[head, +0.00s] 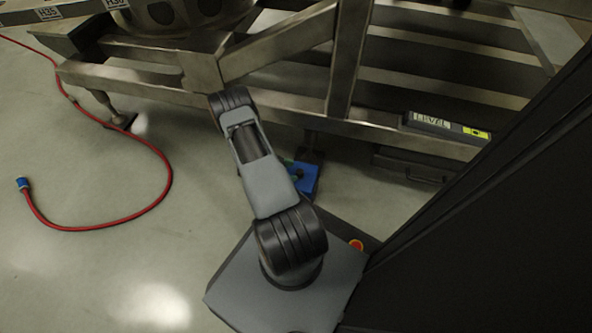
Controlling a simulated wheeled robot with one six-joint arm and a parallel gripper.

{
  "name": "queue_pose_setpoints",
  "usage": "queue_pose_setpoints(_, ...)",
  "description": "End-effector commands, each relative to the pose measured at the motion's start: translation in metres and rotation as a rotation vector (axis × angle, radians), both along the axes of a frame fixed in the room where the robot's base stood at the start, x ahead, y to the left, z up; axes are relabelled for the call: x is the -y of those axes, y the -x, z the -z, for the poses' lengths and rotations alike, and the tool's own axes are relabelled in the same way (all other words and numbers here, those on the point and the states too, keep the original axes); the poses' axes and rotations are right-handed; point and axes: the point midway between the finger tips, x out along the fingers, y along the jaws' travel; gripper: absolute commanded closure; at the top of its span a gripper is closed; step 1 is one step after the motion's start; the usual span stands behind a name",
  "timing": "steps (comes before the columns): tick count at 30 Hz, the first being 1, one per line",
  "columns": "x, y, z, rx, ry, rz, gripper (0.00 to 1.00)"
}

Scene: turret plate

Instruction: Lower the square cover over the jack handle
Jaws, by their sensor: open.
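My arm rises from my base and reaches up to the metal frame in the head view. Its far end stops at the frame's lower rail, and my gripper cannot be made out there. I cannot pick out the square cover or the jack handle with certainty. A blue object (304,179) with some green on it sits on the floor under the frame, partly hidden behind my arm. Whether it belongs to the jack cannot be told.
A metal frame (290,110) with slanted braces spans the upper view. A level (447,126) rests on its lower rail at right. A dark case (412,168) lies beneath. A red hose (150,150) with a blue end curls on the open floor at left.

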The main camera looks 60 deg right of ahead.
Motion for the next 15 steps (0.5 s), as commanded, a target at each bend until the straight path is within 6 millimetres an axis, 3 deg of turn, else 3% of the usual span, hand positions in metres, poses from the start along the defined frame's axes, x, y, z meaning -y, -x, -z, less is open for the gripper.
queue_pose_setpoints(1, -0.007, -0.009, -0.011, 0.002, 0.002, -0.004, 0.35)
queue_pose_setpoints(6, -0.028, -0.031, -0.027, 0.003, 0.001, -0.005, 0.35)
queue_pose_setpoints(15, -0.055, -0.059, -0.046, 0.003, 0.002, -0.002, 0.35)
